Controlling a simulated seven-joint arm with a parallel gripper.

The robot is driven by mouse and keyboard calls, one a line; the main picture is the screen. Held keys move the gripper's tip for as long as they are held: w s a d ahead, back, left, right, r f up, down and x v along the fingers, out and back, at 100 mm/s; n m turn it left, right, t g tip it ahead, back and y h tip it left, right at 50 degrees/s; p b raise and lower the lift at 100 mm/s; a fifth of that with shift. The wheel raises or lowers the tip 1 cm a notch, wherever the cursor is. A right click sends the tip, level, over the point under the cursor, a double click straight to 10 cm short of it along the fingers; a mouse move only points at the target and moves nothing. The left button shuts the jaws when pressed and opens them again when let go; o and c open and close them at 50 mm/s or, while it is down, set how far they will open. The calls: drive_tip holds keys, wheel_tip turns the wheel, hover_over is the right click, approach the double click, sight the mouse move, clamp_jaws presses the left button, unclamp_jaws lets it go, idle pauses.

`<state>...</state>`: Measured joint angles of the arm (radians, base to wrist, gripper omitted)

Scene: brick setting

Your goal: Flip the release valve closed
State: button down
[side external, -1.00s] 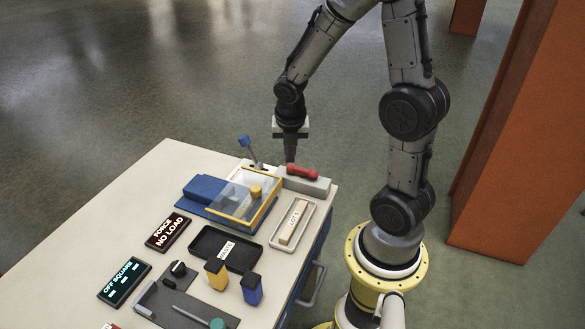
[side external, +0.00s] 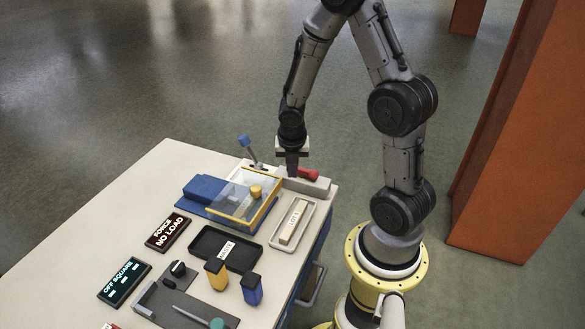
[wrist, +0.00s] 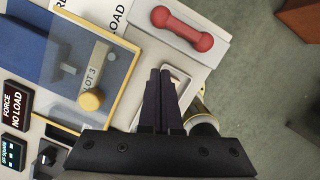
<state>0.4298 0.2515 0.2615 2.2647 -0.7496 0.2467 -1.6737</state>
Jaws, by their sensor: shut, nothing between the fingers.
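A blue-tipped lever (side external: 249,148) leans to the left at the back edge of the table in the side view; it looks like the release valve, though no readable label confirms this. The lever is not visible in the wrist view. A white plate with partly cut-off lettering ending in "LOAD" (wrist: 112,17) shows at the top of the wrist view. My gripper (side external: 292,174) is shut and empty, pointing down, to the right of the lever. It is close to a grey block bearing a red dumbbell-shaped piece (wrist: 183,29); contact cannot be told. The closed fingers (wrist: 160,72) show in the wrist view.
A yellow-framed clear cover (side external: 222,213) with a yellow knob stands over the blue fixture (side external: 205,188).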

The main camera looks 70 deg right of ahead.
sight(302, 172)
drive_tip(key=shift+x, duration=1.7)
drive_tip(key=shift+w+d, duration=0.25)
drive_tip(key=shift+d, duration=0.35)
drive_tip(key=shift+w+d, duration=0.25)
drive_tip(key=shift+d, duration=0.4)
drive_tip(key=shift+w+d, duration=0.25)
drive_tip(key=shift+d, duration=0.35)
